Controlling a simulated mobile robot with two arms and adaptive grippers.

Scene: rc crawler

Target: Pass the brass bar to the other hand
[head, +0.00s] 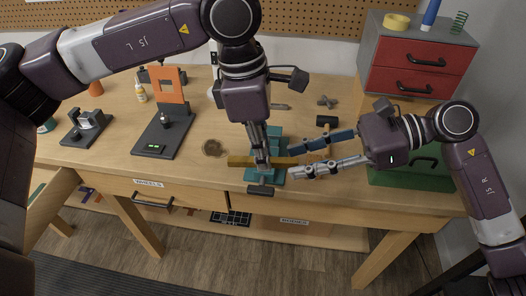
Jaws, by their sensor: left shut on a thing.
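The brass bar (240,161) lies level, left to right, near the front edge of the workbench, above or in front of a teal vise (275,139). My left gripper (263,166) points down and is shut on the bar near its middle. My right gripper (293,161) comes in from the right, its two fingers spread, with the bar's right end at the gap between the fingertips. Whether its fingers touch the bar cannot be told. The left gripper hides part of the bar and of the vise.
A dark stand with an orange frame (170,84) and a small grey fixture (86,126) stand left on the workbench (190,160). A red drawer cabinet (420,55) stands back right. Small parts lie behind the vise.

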